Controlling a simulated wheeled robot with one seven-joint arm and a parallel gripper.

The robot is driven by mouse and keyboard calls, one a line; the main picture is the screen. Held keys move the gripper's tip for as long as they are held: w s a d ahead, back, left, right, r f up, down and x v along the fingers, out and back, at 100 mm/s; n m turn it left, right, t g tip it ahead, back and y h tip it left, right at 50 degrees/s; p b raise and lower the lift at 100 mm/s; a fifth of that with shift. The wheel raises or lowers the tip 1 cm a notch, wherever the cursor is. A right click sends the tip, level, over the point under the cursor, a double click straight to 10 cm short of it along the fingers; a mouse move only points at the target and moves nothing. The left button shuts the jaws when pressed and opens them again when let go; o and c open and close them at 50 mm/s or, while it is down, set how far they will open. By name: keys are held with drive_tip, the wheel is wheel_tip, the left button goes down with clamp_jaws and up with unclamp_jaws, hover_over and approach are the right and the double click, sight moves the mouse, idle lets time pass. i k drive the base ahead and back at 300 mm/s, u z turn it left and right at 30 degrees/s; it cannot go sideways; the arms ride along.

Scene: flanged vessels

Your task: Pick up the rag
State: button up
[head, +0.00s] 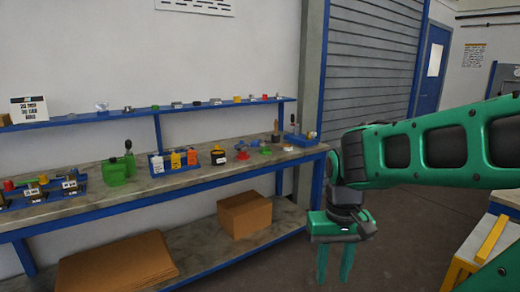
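My gripper (334,274) hangs from my green arm at the right of the head view, in front of the workbench's right end. Its two green fingers point down and stand apart, with nothing between them. I cannot make out a rag for certain. A small pale item (288,148) lies at the bench's right end, too small to identify. The workbench (75,207) has a grey top and blue frame and runs along the wall at the left and middle.
Green containers (116,171), a blue rack (172,162) with labelled bottles and several small parts stand on the bench. A blue shelf (140,113) runs above. Cardboard boxes (244,215) sit below. A yellow-edged stand (483,250) is at lower right. Open floor (400,225) lies between.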

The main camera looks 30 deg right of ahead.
sight(255, 144)
drive_tip(key=z, duration=0.45)
drive_tip(key=i, duration=0.65)
drive_tip(key=z, duration=0.95)
drive_tip(key=i, duration=2.55)
drive_tip(key=u, duration=1.3)
drive_tip(key=i, duration=0.4)
drive_tip(key=u, duration=0.1)
